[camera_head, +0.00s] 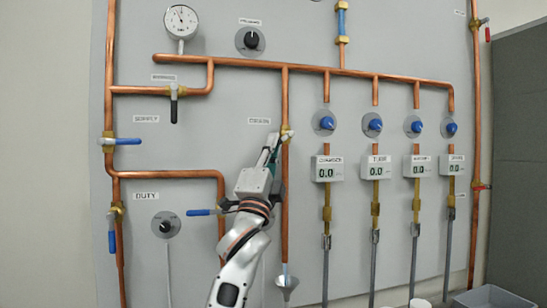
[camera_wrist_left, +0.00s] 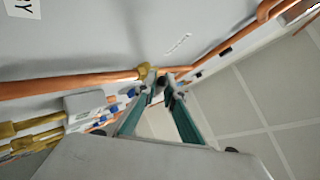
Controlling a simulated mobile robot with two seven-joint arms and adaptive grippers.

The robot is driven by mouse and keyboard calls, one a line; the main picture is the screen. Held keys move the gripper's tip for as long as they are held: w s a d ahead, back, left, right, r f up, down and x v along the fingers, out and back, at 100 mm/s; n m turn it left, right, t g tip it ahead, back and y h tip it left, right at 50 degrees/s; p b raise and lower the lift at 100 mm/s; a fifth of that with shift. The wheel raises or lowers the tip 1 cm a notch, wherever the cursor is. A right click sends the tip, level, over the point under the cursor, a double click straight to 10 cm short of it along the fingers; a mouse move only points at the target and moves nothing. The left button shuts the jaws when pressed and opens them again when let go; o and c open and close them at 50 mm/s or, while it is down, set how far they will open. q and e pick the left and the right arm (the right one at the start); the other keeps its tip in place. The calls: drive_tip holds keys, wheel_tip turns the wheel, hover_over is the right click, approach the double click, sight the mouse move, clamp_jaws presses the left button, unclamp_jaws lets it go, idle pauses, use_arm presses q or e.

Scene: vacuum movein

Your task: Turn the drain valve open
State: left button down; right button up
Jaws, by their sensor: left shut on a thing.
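The drain valve has a brass body (camera_head: 287,134) on a vertical copper pipe, just right of the small label that seems to read DRAIN (camera_head: 259,121). My left gripper (camera_head: 273,142) reaches up to it from below and is shut on its handle. The fingers and arm hide most of the handle, so its angle is hard to tell. In the left wrist view the brass body (camera_wrist_left: 145,72) sits on the pipe just beyond my left fingertips (camera_wrist_left: 164,88), with a dark piece between them. My right gripper is not in view.
A blue-handled valve (camera_head: 204,212) sits left of my forearm. A black-handled valve (camera_head: 174,103) hangs at upper left. Blue knobs (camera_head: 327,123) and digital meters (camera_head: 327,169) line the panel at right. A grey bin (camera_head: 492,297) stands at lower right.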

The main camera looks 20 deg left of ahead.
use_arm(q)
drive_tip(key=shift+w+f+n+y, duration=0.15)
drive_tip(key=shift+f+n+y, duration=0.25)
drive_tip(key=shift+n+y, duration=0.1)
drive_tip(key=shift+r+b, duration=0.15)
drive_tip(key=shift+b, duration=0.15)
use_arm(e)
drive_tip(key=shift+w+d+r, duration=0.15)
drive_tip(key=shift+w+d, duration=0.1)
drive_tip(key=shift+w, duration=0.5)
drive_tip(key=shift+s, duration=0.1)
use_arm(q)
drive_tip(key=c, duration=2.1)
unclamp_jaws()
drive_tip(key=shift+r, duration=0.1)
drive_tip(key=shift+s+f, duration=0.2)
drive_tip(key=shift+s, duration=0.05)
drive_tip(key=v, duration=1.1)
drive_tip(key=shift+f, duration=0.25)
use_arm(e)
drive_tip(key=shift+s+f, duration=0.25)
use_arm(q)
drive_tip(key=shift+s+d, duration=0.1)
drive_tip(key=shift+s, duration=0.05)
